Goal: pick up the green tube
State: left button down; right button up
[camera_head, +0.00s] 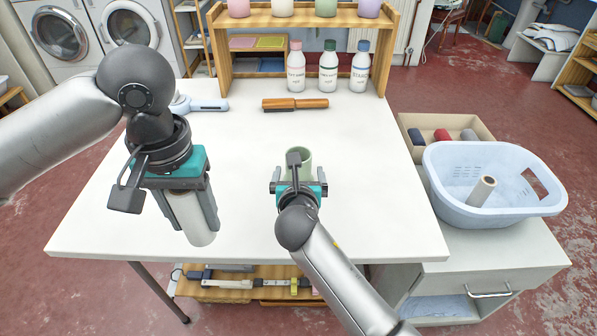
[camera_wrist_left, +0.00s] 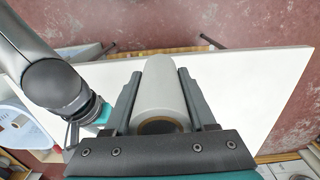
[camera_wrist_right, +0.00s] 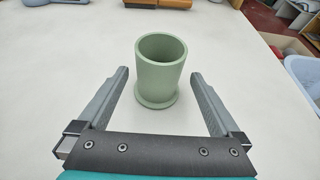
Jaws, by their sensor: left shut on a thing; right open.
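The green tube (camera_head: 306,158) stands upright on the white table, open at the top. In the right wrist view the green tube (camera_wrist_right: 160,72) shows a wider round foot. My right gripper (camera_head: 298,183) is open and low over the table, pointing at it. Its fingertips (camera_wrist_right: 159,76) are spread to either side of the tube's outline, with a gap on each side. My left gripper (camera_head: 192,212) is shut on a white roll (camera_head: 188,214), held above the table's left part; the white roll also shows in the left wrist view (camera_wrist_left: 158,92).
A wooden-handled brush (camera_head: 296,104) and a pale blue tool (camera_head: 205,104) lie further back. Several bottles (camera_head: 328,70) stand before a wooden shelf (camera_head: 290,20). At right is a light blue basket (camera_head: 455,160) with a roll (camera_head: 481,191). The table's right part is clear.

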jog(key=shift+x, duration=1.95)
jog(key=shift+a+f, duration=0.1)
jog(key=shift+f, duration=0.05)
jog(key=c, duration=1.3)
notch_tip(320, 180, up, 10)
jog(key=shift+r, duration=0.1)
notch_tip(320, 180, down, 7)
jog(key=shift+f, duration=0.1)
jog(key=shift+f, duration=0.1)
